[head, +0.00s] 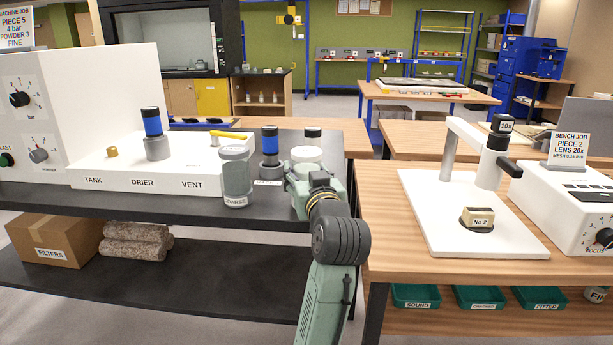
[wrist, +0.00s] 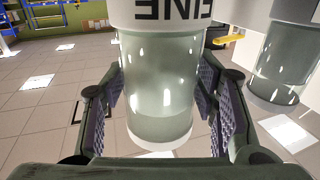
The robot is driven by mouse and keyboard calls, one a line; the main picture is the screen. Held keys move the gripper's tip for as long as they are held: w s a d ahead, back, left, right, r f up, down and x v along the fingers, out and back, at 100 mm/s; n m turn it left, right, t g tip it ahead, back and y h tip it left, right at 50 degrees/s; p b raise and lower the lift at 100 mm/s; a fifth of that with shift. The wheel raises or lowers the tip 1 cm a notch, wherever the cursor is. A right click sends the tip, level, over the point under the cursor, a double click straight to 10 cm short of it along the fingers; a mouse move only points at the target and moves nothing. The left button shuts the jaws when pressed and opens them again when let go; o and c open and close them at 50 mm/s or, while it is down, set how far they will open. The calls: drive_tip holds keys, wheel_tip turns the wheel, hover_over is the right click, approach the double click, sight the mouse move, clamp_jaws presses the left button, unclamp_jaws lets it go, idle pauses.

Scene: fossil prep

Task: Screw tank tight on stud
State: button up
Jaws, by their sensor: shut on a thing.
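My gripper (head: 304,188) is shut on a tank marked FINE (wrist: 157,75), a pale see-through cylinder with a white end. Its label reads upside down in the wrist view, with the pads on both sides of the clear body. In the head view the tank's white top (head: 306,155) shows above my gripper, and its lower part is hidden. The brass stud (head: 112,152) stands on the white panel behind the TANK label, with nothing on it. It is well left of my gripper. I cannot tell whether the held tank touches the bench.
A COARSE tank (head: 236,178) stands just left of my gripper. A blue-bodied unit (head: 270,142) stands behind it. On the panel, a blue drier (head: 153,130) and a yellow vent lever (head: 230,138) rise right of the stud. A white control box (head: 80,110) is at left.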

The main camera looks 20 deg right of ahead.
sight(307, 158)
drive_tip(key=shift+r, duration=0.2)
drive_tip(key=shift+r, duration=0.55)
wheel_tip(307, 158, up, 2)
drive_tip(key=shift+b, duration=0.6)
drive_tip(key=s+a+r+b, duration=0.1)
drive_tip(key=s+a+b, duration=0.2)
drive_tip(key=s, duration=1.2)
drive_tip(key=shift+s+a+r, duration=0.2)
drive_tip(key=shift+s+r, duration=0.1)
drive_tip(key=shift+s, duration=0.05)
drive_tip(key=o, duration=0.9)
clamp_jaws()
